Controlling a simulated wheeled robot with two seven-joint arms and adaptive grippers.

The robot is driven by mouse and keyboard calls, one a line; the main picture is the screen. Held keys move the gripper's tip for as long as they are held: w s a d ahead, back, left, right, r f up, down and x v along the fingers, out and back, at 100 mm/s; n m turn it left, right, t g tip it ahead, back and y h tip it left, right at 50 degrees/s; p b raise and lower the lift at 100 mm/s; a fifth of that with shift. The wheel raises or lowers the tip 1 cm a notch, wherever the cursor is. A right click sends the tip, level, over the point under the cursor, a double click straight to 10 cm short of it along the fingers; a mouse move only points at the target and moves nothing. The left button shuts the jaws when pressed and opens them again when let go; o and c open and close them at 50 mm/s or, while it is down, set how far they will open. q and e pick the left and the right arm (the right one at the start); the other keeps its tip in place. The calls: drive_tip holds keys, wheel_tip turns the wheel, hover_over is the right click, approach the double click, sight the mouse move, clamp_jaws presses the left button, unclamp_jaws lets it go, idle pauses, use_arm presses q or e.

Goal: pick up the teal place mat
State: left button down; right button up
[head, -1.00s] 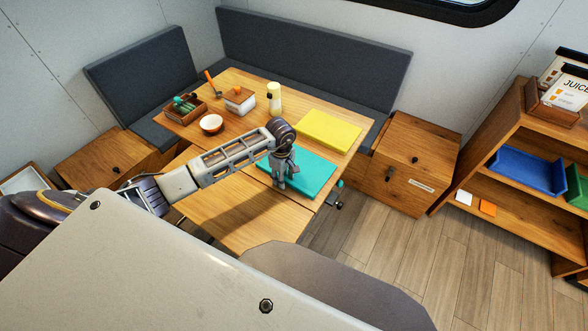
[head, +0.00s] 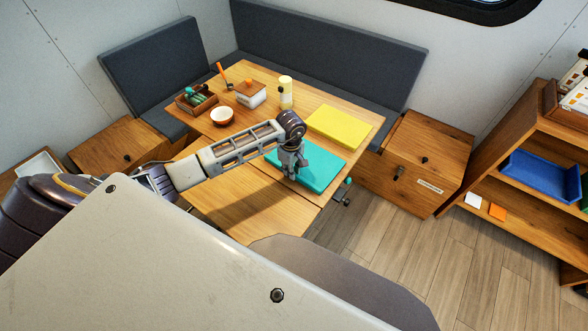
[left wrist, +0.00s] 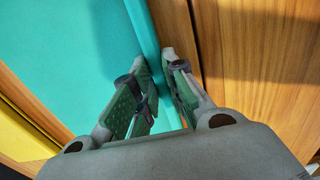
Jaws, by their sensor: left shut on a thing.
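The teal place mat (head: 320,173) lies on the wooden table near its right side, and its surface fills the upper left of the left wrist view (left wrist: 90,55). My left gripper (head: 292,176) is at the mat's near left edge. In the left wrist view its fingers (left wrist: 156,62) sit on either side of that edge, shut on the mat. I cannot see a clear gap between the mat and the table. My right gripper is not in view.
A yellow mat (head: 338,126) lies behind the teal one. A bowl (head: 222,116), a yellow-white bottle (head: 286,92), a white box (head: 250,95) and a wooden caddy (head: 197,99) stand farther left. Grey benches (head: 320,50) border the table; a shelf (head: 530,165) stands right.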

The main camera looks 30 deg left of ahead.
use_arm(q)
drive_tip(key=shift+r, duration=0.8)
wheel_tip(320, 180, up, 7)
drive_tip(key=shift+f+b, duration=0.1)
drive_tip(key=shift+b, duration=0.25)
drive_tip(key=shift+r, duration=0.65)
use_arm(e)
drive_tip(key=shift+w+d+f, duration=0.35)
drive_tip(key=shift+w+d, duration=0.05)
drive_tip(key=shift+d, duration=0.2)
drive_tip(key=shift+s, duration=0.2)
